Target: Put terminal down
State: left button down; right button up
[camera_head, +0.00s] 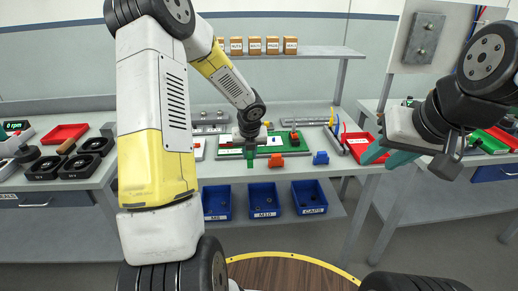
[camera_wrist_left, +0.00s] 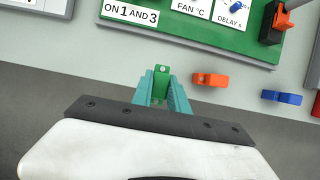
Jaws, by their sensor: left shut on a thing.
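My left gripper (camera_wrist_left: 161,90) is shut on a green terminal (camera_wrist_left: 161,84), held between its teal fingertips. In the head view the green terminal (camera_head: 251,163) is at the table's front edge, just in front of the green board (camera_head: 228,152). I cannot tell whether it touches the table. An orange terminal (camera_head: 276,161) stands to its right, and a blue terminal (camera_head: 321,158) further right. Both also show in the left wrist view, orange (camera_wrist_left: 210,79) and blue (camera_wrist_left: 282,97), apart from the fingers. My right gripper (camera_head: 386,157) is open and empty at the right.
The labelled board (camera_wrist_left: 235,40) lies behind the terminals. Blue bins (camera_head: 263,200) sit on a lower shelf below the front edge. A red tray (camera_head: 360,143) stands to the right on the table. Black-framed fans (camera_head: 83,164) lie on the left table.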

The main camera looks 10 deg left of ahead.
aim_at(250, 157)
pick_arm(q)
jog(key=shift+w+a+f, duration=0.1)
jog(key=shift+w+a, duration=0.05)
jog(key=shift+w, duration=0.8)
jog(key=shift+x, duration=1.8)
jog(key=shift+s+f, duration=0.15)
jog(key=shift+s, duration=0.05)
jog(key=c, duration=1.3)
grip_release()
